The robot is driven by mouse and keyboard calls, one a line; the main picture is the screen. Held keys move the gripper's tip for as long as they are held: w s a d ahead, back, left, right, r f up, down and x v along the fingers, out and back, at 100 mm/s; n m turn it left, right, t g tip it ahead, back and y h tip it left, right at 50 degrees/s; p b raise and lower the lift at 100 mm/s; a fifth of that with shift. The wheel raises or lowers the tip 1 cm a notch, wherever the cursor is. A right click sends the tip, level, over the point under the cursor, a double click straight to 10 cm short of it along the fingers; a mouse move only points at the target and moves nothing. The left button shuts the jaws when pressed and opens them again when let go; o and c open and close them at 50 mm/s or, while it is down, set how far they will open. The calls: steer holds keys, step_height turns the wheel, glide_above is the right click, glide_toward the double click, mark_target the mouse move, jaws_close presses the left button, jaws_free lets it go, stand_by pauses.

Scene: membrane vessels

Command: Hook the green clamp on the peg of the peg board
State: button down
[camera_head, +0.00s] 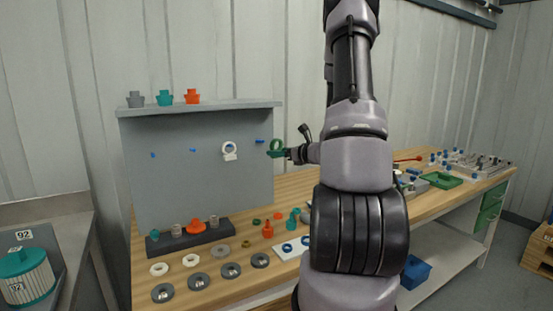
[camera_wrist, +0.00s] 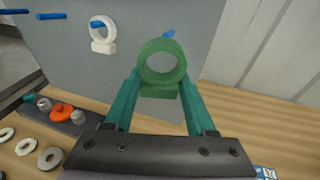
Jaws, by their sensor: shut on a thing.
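The grey peg board (camera_head: 190,190) stands on the bench, also behind the clamp in the wrist view (camera_wrist: 75,65). A bare blue peg (camera_head: 259,141) is just left of the clamp, apart from it. In the wrist view this peg (camera_wrist: 168,34) shows just above the ring's top edge, not inside the ring opening. A white clamp (camera_head: 229,154) hangs on the neighbouring peg.
Two more bare blue pegs, one at far left (camera_head: 153,155) and one nearer (camera_head: 193,150), stick out of the board. A shelf (camera_head: 200,108) above holds three small parts. A dark rack (camera_head: 165,246) with several parts and loose rings stand below. A green tray (camera_head: 442,180) is farther right.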

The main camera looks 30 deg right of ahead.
steer(key=shift+w+a+r, duration=0.1)
steer(key=shift+w+a, duration=0.1)
steer(key=shift+a, duration=0.2)
steer(key=shift+w+a+r, duration=0.1)
steer(key=shift+w+a, duration=0.05)
steer(key=shift+a, duration=0.25)
steer(key=shift+w+a+f, duration=0.1)
steer(key=shift+w+f, duration=0.2)
steer(key=shift+w, duration=1.3)
steer(key=shift+w+f, duration=0.25)
steer(key=shift+w, duration=1.35)
steer(key=shift+w+a+f, duration=0.1)
steer(key=shift+w+f, duration=0.2)
steer(key=shift+w, duration=1.3)
steer(key=shift+c, duration=0.7)
jaws_free()
steer(key=shift+s+d, duration=0.1)
steer(key=shift+s, duration=0.05)
